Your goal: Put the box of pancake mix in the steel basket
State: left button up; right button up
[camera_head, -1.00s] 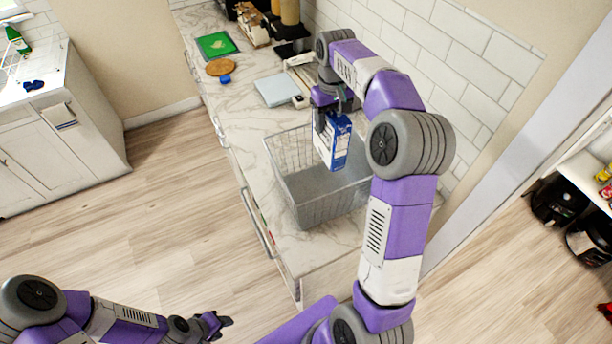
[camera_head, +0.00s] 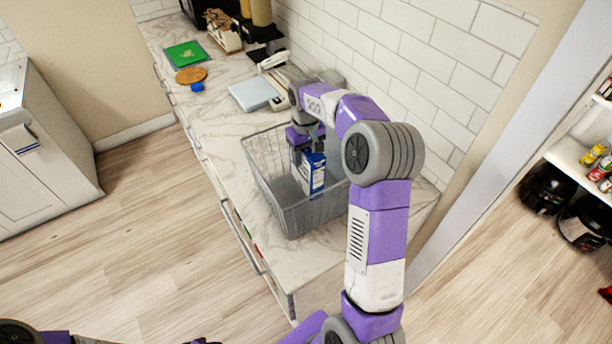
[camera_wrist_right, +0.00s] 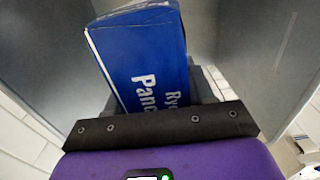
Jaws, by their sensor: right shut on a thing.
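The box of pancake mix (camera_head: 312,175) is blue and white. It stands roughly upright inside the walls of the steel basket (camera_head: 300,221), a grey wire basket on the counter. My right gripper (camera_head: 303,150) is shut on the upper part of the box. Whether the box touches the basket floor cannot be told. In the right wrist view the box (camera_wrist_right: 142,60) shows its blue face with part of the word "Pancake", and grey walls lie around it. Only a sliver of my left gripper (camera_head: 203,341) shows at the bottom edge; its jaws are not clear.
The marble counter (camera_head: 215,125) holds a pale blue flat item (camera_head: 254,93), a round wooden board (camera_head: 191,75), a green board (camera_head: 184,55) and a small blue object (camera_head: 197,87) beyond the basket. A tiled wall (camera_head: 400,60) stands close on the right.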

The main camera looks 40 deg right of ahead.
notch_tip(320, 180, down, 6)
jog(key=shift+r, duration=0.15)
dwell(0.3)
jog(key=shift+f+b, duration=0.2)
jog(key=shift+b, duration=0.1)
jog(key=o, duration=1.1)
notch_tip(320, 180, up, 12)
jog(key=shift+r+p, duration=0.25)
jog(key=shift+p, duration=0.5)
